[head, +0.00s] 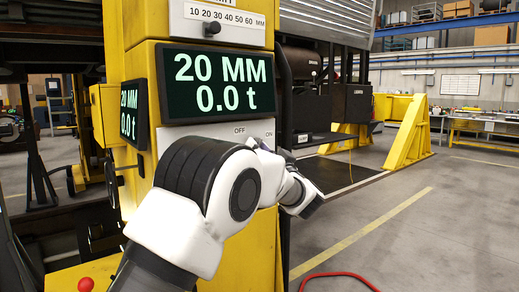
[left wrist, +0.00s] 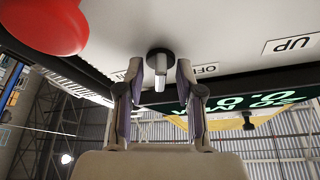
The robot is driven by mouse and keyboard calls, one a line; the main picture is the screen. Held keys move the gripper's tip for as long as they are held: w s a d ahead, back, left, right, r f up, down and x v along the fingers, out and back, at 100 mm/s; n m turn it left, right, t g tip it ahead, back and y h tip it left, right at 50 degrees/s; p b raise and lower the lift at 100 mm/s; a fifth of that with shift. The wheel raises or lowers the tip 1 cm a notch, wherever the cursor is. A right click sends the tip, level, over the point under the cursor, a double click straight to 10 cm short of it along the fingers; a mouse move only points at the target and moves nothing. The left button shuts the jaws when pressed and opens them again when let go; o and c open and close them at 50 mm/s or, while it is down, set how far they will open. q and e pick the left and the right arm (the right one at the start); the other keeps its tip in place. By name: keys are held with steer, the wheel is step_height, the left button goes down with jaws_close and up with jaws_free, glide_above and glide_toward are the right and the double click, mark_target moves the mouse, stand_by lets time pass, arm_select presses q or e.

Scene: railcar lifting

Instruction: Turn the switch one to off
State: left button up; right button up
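The switch (left wrist: 158,62) has a round black base and a pale lever, mounted on a light panel (left wrist: 110,40) in the left wrist view. An OFF label (left wrist: 205,70) is just right of it. My left gripper (left wrist: 158,78) is open, one finger on each side of the lever, with visible gaps. In the head view, my left arm reaches across the white panel (head: 185,132) with OFF and ON labels and hides the switch there. My right gripper is not in view.
A display (head: 218,83) reads 20 MM and 0.0 t. A black knob (head: 212,28) sits on the scale panel above. A red hose (head: 340,275) lies on the open floor at right.

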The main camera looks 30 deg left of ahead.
arm_select(q)
steer(key=shift+c, duration=0.3)
jaws_close()
steer(key=n+g+y, duration=0.1)
steer(key=n, duration=0.2)
steer(key=n+g+y, duration=0.1)
steer(key=n+g, duration=0.1)
steer(key=n, duration=0.2)
steer(key=shift+w+d, duration=0.1)
steer(key=shift+o, duration=0.3)
jaws_free()
